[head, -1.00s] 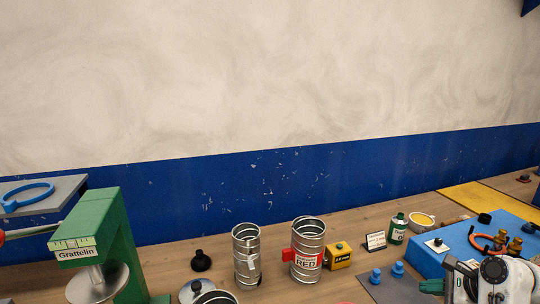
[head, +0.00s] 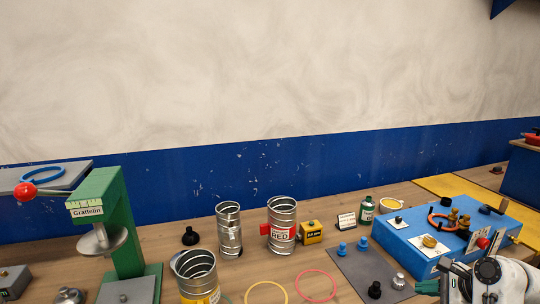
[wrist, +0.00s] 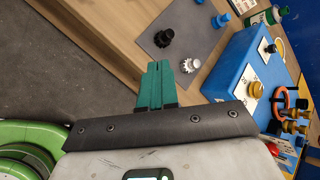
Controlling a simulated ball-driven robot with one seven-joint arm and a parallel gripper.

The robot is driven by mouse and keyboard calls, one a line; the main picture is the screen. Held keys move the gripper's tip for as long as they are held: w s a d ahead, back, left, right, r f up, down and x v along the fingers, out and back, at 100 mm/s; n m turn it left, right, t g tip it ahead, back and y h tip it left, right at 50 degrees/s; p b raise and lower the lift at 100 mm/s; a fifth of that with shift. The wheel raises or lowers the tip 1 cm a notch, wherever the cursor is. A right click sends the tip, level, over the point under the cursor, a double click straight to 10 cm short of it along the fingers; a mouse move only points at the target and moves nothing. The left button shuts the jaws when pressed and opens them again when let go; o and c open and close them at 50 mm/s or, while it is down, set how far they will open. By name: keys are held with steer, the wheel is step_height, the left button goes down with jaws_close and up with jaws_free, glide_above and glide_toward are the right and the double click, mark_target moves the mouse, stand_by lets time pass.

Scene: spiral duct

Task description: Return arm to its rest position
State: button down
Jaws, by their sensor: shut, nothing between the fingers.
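In the wrist view my gripper (wrist: 155,85) shows as two teal fingers pressed together, with nothing between them. It points over the front edge of the wooden bench, near a grey mat (wrist: 178,22) with a black knob (wrist: 158,38) and a silver knob (wrist: 190,65). In the head view part of my arm shows at the lower right, in front of the blue box (head: 408,240), and a dark teal finger end (head: 428,287) sticks out to its left. The gripper appears clear of the objects.
The green Grattelin press (head: 115,220) stands at the left. Spiral duct pieces (head: 229,232), (head: 281,215) and (head: 197,275) stand mid-bench, with a yellow block (head: 311,232) beside them. Coloured rings (head: 316,285) lie at the front. Dark floor (wrist: 60,80) is open in front of the bench.

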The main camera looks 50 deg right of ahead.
steer(key=w+a+f+n+g+y+b, duration=0.1)
steer(key=w+a+f+n, duration=0.25)
steer(key=a, duration=0.35)
steer(key=w+a+f+n+g+y+b, duration=0.1)
steer(key=w+a+f+n, duration=0.2)
steer(key=a+f+n, duration=0.3)
steer(key=w+a+f+n+g+y+b, duration=0.15)
steer(key=w+a+f+n, duration=0.25)
steer(key=a, duration=0.4)
steer(key=s+a+f+n+g+b, duration=0.1)
steer(key=s+a+f+n+g, duration=0.1)
steer(key=a+n, duration=0.5)
steer(key=s+a+f+n+g+h, duration=0.1)
steer(key=s+a+f+n+g, duration=0.1)
steer(key=s+a+f+n, duration=0.3)
steer(key=s+a+n, duration=0.1)
steer(key=n, duration=0.3)
steer(key=shift+s+a+f+b, duration=0.2)
steer(key=shift+s+a+b, duration=0.2)
